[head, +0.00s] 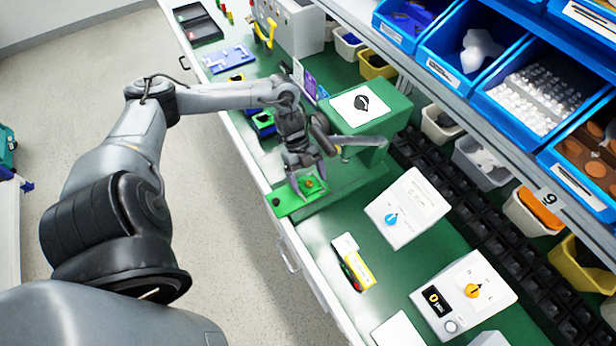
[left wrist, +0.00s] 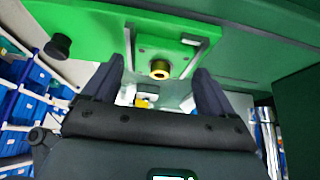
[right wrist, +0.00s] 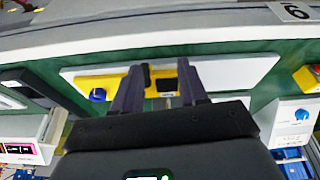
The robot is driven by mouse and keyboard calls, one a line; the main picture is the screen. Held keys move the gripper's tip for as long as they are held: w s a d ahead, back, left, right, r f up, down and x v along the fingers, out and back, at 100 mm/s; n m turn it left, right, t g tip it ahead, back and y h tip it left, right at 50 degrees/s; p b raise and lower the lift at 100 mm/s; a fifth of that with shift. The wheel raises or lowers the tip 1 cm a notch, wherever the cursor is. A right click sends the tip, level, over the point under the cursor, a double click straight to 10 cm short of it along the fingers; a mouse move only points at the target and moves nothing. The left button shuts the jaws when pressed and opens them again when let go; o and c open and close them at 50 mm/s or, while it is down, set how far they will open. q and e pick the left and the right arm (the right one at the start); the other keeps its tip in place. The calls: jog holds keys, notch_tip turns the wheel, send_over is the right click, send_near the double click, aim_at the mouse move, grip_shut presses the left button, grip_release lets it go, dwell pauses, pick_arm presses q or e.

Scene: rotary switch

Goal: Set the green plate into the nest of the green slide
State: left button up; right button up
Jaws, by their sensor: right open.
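The green slide (head: 287,203) reaches out to the left from under a green press-like stand (head: 371,117), with a black knob (left wrist: 60,46) on its outer end. The green plate (left wrist: 183,48) carries a brass boss (left wrist: 161,69) and appears within the pale-edged nest outline of the slide; I cannot tell whether it sits flat. In the head view the plate (head: 316,188) is partly hidden by my left gripper (head: 308,182). In the left wrist view the left gripper (left wrist: 162,76) is open, its fingers apart with the boss showing between them. My right gripper (right wrist: 160,72) is open and empty.
A box with a blue knob (head: 407,207) and one with an orange knob (head: 462,296) stand right of the slide. A yellow-labelled item (head: 353,262) lies near the front edge. A blue holder (head: 263,123) is behind the left gripper. Bins line the back.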

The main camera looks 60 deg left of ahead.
pick_arm(q)
jog(key=shift+a+r, duration=0.2)
jog(key=shift+r, duration=0.3)
jog(key=p+v, duration=0.1)
jog(key=v, duration=1)
jog(key=shift+r, duration=0.1)
